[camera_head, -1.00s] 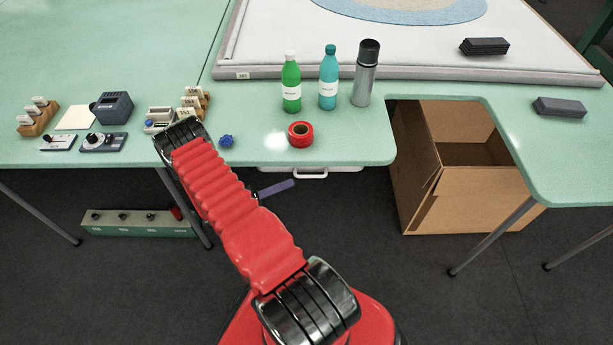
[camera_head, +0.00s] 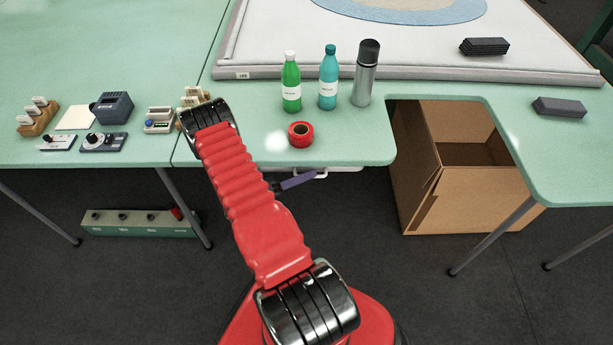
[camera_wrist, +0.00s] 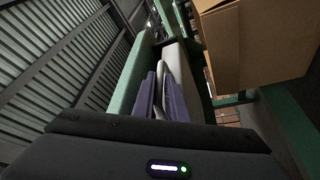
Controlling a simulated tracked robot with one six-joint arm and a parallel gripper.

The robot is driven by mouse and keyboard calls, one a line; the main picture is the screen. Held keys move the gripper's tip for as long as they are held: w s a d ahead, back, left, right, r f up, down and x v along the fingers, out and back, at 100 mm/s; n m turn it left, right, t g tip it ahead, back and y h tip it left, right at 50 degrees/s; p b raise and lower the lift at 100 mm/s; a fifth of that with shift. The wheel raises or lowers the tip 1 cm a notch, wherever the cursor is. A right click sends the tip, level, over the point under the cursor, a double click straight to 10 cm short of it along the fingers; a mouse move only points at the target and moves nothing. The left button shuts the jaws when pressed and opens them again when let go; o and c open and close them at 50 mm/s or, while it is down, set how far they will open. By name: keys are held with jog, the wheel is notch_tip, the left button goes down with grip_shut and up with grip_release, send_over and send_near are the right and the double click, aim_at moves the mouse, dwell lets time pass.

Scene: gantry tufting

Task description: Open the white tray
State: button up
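The white tray (camera_head: 343,169) is under the front edge of the green table, below the red tape roll. Only a strip of its front and part of its pale handle show in the head view. My gripper (camera_head: 315,174) has purple fingers and is at the handle, pointing right. In the wrist view my gripper (camera_wrist: 161,68) shows two fingers with a gap between them. A pale bar shows in this gap, probably the handle; contact cannot be told. The tray's pale front (camera_wrist: 180,65) runs beside the green table edge.
A red tape roll (camera_head: 300,134), green bottle (camera_head: 291,84), teal bottle (camera_head: 328,80) and grey flask (camera_head: 365,75) stand on the table (camera_head: 350,143). An open cardboard box (camera_head: 418,165) is on the floor at right. A table leg (camera_head: 185,210) is at left.

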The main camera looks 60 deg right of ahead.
grip_shut()
dwell(0.3)
